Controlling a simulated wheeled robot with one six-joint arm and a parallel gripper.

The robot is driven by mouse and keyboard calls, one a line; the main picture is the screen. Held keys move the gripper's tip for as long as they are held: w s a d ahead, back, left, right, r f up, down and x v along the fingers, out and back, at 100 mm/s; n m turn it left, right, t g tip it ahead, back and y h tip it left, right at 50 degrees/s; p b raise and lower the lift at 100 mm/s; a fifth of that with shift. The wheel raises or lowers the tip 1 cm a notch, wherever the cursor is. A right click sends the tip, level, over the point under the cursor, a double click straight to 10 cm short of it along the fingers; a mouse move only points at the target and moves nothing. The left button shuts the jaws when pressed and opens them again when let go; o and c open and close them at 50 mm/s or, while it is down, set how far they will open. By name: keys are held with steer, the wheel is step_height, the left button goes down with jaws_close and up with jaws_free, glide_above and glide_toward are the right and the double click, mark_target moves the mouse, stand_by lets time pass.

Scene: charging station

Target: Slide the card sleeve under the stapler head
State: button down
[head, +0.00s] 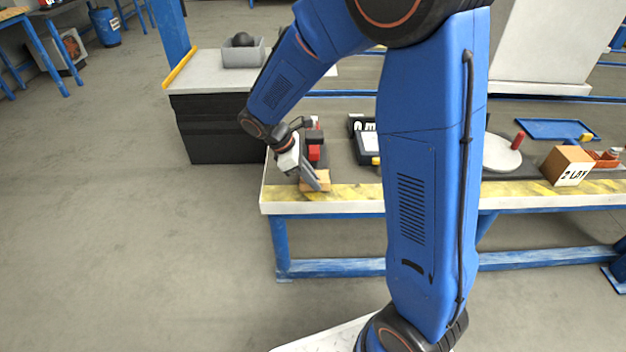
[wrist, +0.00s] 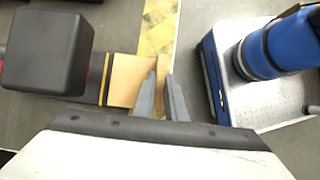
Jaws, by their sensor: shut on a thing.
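The card sleeve (wrist: 124,80) is a flat tan piece in the wrist view, with its right part between the grey fingers of my gripper (wrist: 161,82). My gripper is shut on it. The stapler head (wrist: 45,50) is a dark block left of the sleeve, with red (wrist: 98,78) showing beside it. A thin yellow line crosses near the sleeve's left edge. In the head view my gripper (head: 316,184) is at the bench's front left corner over the sleeve (head: 322,177). The red and black stapler (head: 315,146) stands just behind. I cannot tell whether the sleeve's left edge is under the head.
The bench has a worn yellow front strip (head: 450,193). A black-framed device (head: 366,142) stands right of the stapler. Farther right are a cardboard box (head: 567,165), a round pale plate (head: 500,153) and a blue tray (head: 548,129). A grey bin (head: 244,54) stands behind left.

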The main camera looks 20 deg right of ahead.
steer(key=shift+w+d+f, duration=0.25)
steer(key=shift+w+d, duration=0.15)
steer(key=shift+w, duration=0.8)
steer(key=shift+w+d+f, duration=0.3)
steer(key=shift+w+d, duration=0.05)
steer(key=shift+w, duration=0.85)
steer(key=shift+w+d+f, duration=0.25)
steer(key=shift+w+d, duration=0.15)
steer(key=shift+w, duration=0.8)
stand_by(0.6)
steer(key=c, duration=1.7)
jaws_free()
steer(key=v, duration=1.7)
steer(key=shift+w+r, duration=0.1)
steer(key=shift+r, duration=0.1)
